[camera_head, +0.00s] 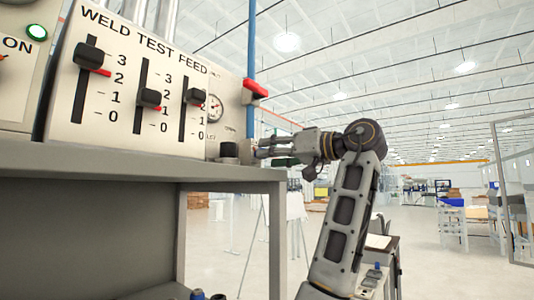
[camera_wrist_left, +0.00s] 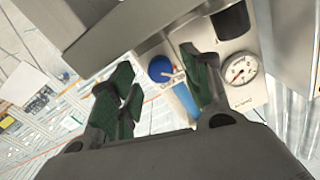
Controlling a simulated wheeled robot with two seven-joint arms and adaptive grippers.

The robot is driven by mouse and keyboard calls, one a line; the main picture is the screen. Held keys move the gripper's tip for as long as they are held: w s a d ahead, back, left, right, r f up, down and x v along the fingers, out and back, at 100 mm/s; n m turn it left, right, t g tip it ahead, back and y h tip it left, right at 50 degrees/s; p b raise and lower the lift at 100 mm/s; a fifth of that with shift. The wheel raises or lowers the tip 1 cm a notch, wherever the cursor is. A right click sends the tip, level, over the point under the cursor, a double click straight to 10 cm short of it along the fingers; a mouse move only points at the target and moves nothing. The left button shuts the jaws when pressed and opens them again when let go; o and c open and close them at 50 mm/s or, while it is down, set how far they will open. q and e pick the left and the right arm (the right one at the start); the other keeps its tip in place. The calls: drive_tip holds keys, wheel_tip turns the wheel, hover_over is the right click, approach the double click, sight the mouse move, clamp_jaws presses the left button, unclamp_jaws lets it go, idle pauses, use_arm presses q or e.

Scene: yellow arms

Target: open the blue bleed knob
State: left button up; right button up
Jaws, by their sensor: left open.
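The blue bleed knob (camera_wrist_left: 160,68) is round and shows in the left wrist view, between the two green-padded fingers of my left gripper (camera_wrist_left: 156,72). The fingers are spread, with visible gaps beside the knob. A pale thin piece lies at the knob's right edge. In the head view my left gripper (camera_head: 262,149) points left at the right end of the panel, by the foot of the blue pipe (camera_head: 251,45). The knob cannot be made out there; the gripper seems to cover it. My right gripper is not in view.
A red lever (camera_head: 255,89) sits on the blue pipe above my gripper. A pressure gauge (camera_head: 214,107) and a black knob (camera_head: 229,150) are close by. The slider panel (camera_head: 120,130) stands on a grey bench (camera_head: 130,164).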

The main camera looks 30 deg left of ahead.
use_arm(q)
drive_tip(key=shift+w+a, duration=0.1)
drive_tip(key=shift+a, duration=1.05)
drive_tip(key=c, duration=1)
